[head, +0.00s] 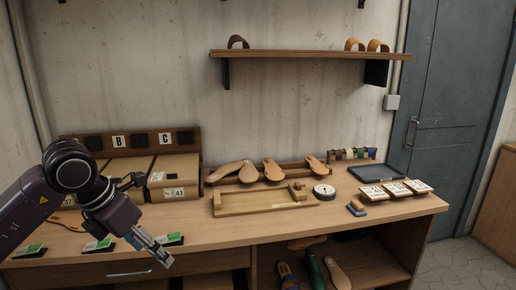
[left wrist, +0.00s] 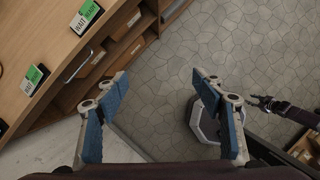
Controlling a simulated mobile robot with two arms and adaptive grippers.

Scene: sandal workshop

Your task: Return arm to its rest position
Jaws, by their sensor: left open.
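My left arm comes in from the left in the head view. Its gripper (head: 164,257) hangs at the front edge of the workbench (head: 330,212), pointing down and right. In the left wrist view the left gripper (left wrist: 160,85) shows two blue-padded fingers spread wide apart, with nothing between them but the grey tiled floor (left wrist: 165,60). My right gripper (left wrist: 262,102) shows small and dark at the right edge of the left wrist view; its jaw state is too small to tell. The right arm is not in the head view.
Cards with green marks (head: 98,245) lie along the bench's front left, close to my left gripper. Boxes (head: 174,176), sandal soles (head: 272,169), a wooden frame (head: 265,205), a round dial (head: 324,191) and white cards (head: 395,189) stand further back. Open shelves (head: 345,255) are below.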

